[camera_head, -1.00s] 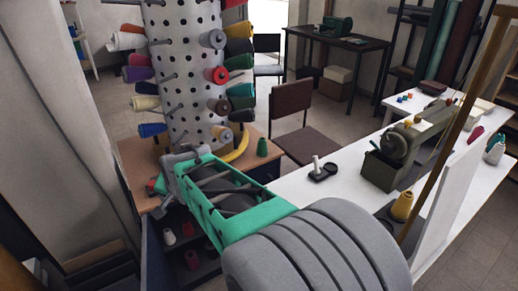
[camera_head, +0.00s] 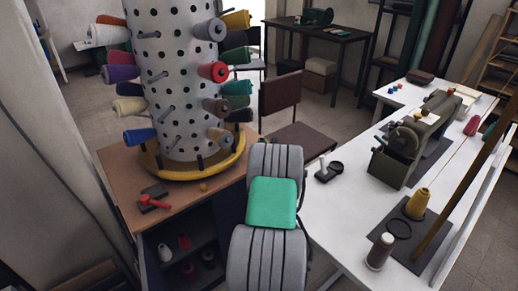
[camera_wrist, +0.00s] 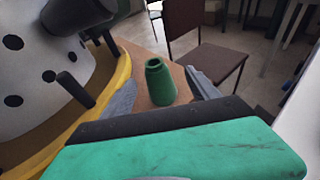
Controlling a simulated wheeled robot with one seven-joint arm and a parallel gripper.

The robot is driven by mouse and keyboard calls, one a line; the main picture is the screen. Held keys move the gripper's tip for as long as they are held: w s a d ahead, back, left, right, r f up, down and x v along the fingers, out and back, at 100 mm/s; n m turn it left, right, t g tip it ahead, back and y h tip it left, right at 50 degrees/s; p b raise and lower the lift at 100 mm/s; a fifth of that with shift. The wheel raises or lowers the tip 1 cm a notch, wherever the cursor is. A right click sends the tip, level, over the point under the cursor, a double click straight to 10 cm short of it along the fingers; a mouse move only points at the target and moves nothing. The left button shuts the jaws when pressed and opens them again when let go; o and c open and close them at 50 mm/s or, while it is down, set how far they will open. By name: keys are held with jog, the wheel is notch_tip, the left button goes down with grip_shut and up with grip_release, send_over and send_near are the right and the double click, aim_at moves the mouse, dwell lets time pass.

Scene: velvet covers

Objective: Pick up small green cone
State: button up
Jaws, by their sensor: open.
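The small green cone (camera_wrist: 160,82) stands upright on the brown table top (camera_wrist: 137,62), near the table's edge, in the wrist view. My gripper (camera_wrist: 160,94) is open, with one grey finger to the left of the cone and one to its right. The cone shows between the fingers with gaps on both sides; I cannot tell how far ahead of the fingertips it is.
The white pegged column (camera_head: 175,85) with thread spools stands left of the cone on a yellow ring base (camera_head: 190,172). A brown chair (camera_head: 300,135) is behind the table. A white table (camera_head: 340,215) with a sewing machine (camera_head: 400,150) is at the right.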

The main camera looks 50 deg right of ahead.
jog(key=p+x, duration=0.1)
jog(key=x, duration=0.5)
jog(key=shift+w+a, duration=0.1)
jog(key=shift+a, duration=0.1)
jog(key=shift+c, duration=0.3)
jog(key=c, duration=1.4)
